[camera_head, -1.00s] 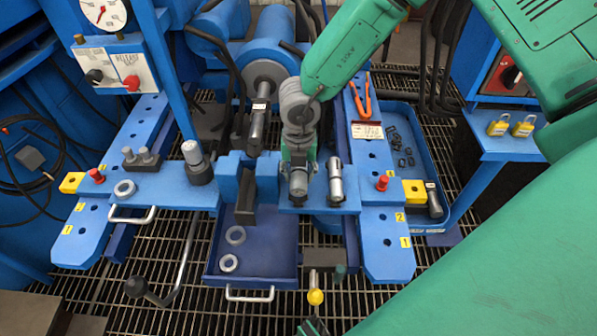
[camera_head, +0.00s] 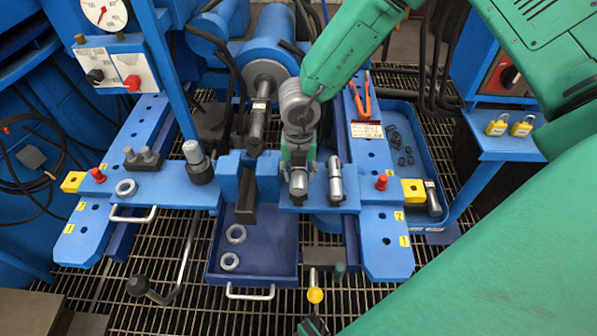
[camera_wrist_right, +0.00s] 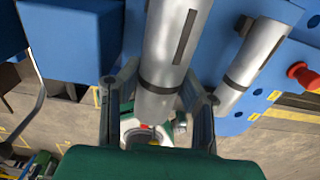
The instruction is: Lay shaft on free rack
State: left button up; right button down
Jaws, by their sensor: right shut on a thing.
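My right gripper (camera_head: 299,152) points down at the front of the blue press. It is shut on a grey metal shaft (camera_head: 298,183), whose lower end shows over the blue plate. In the right wrist view the shaft (camera_wrist_right: 176,45) runs between the two fingers (camera_wrist_right: 160,100); it has a dark slot and a dark ring. A second, thinner shaft (camera_head: 335,183) stands or lies just to the right, apart from it; it also shows in the wrist view (camera_wrist_right: 250,65). I cannot tell which support is the free rack. My left gripper is not in view.
A blue rail (camera_head: 385,245) with holes and number labels runs at the right, with a red knob (camera_head: 381,182) and a yellow block (camera_head: 414,190). A blue tray (camera_head: 250,250) holds rings. A press frame (camera_head: 165,70) and a lever (camera_head: 137,286) are at the left.

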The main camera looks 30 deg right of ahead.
jog(key=shift+w+f, duration=0.1)
jog(key=shift+f, duration=0.35)
dwell(0.4)
jog(key=c, duration=1)
grip_release()
notch_tip(320, 180, up, 12)
jog(key=shift+f, duration=0.1)
